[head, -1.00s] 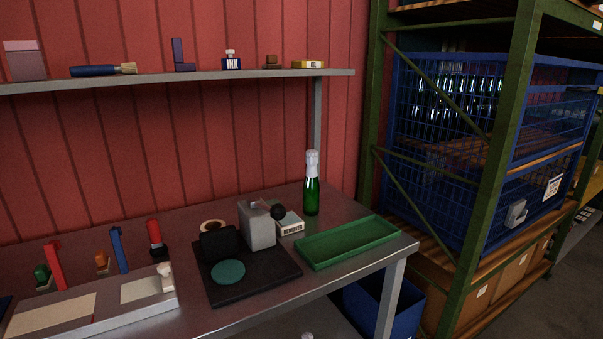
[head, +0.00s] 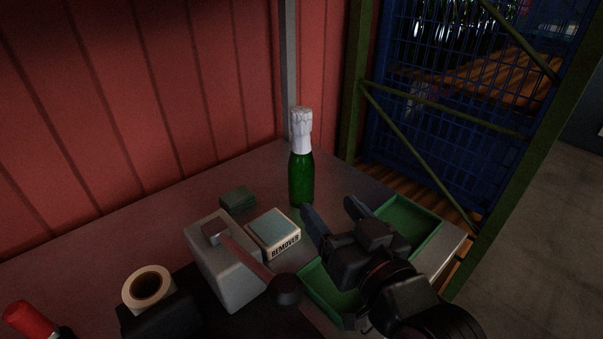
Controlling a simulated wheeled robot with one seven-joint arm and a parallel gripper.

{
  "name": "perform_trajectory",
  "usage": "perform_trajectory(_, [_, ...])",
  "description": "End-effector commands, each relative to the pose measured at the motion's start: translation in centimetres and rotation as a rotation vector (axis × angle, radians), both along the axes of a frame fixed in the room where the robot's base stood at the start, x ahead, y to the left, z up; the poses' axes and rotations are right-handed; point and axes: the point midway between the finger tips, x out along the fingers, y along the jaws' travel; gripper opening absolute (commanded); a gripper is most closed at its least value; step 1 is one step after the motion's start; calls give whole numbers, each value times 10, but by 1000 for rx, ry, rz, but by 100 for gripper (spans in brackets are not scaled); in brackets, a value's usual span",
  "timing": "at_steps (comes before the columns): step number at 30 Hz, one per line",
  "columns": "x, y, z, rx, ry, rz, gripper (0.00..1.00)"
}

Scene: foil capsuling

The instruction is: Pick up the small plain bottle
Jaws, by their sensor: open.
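A small green bottle (head: 301,178) with a white foil-like top stands upright on the grey table, near its back right corner. No label shows on its green body. My gripper (head: 333,208) is open and empty, just in front of the bottle and to its right in the picture. Its two dark fingers point toward the back of the table. The left finger looks close to the bottle's lower right side; I cannot tell whether they touch. The bottle is not between the fingers.
A green tray (head: 425,218) lies partly under my gripper. Left of the bottle are a REMOVER box (head: 285,245), a dark green block (head: 238,199) and a grey block (head: 212,262) with a lever. A tape roll (head: 148,286) lies further left. A blue cage (head: 440,110) stands behind right.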

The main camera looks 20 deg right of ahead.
Motion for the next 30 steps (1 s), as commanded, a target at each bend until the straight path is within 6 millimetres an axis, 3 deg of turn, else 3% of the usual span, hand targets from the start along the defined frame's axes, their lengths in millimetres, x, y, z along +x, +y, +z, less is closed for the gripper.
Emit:
perform_trajectory(1, [19, -5, 13, -18, -22, 7, 69])
perform_trajectory(6, [64, -16, 49, -79, -47, 34, 69])
perform_trajectory(12, [90, -25, 76, -137, -55, 53, 69])
perform_trajectory(26, [131, -25, 84, -151, -53, 58, 69])
perform_trajectory(30, [151, -24, 86, -153, -53, 58, 69])
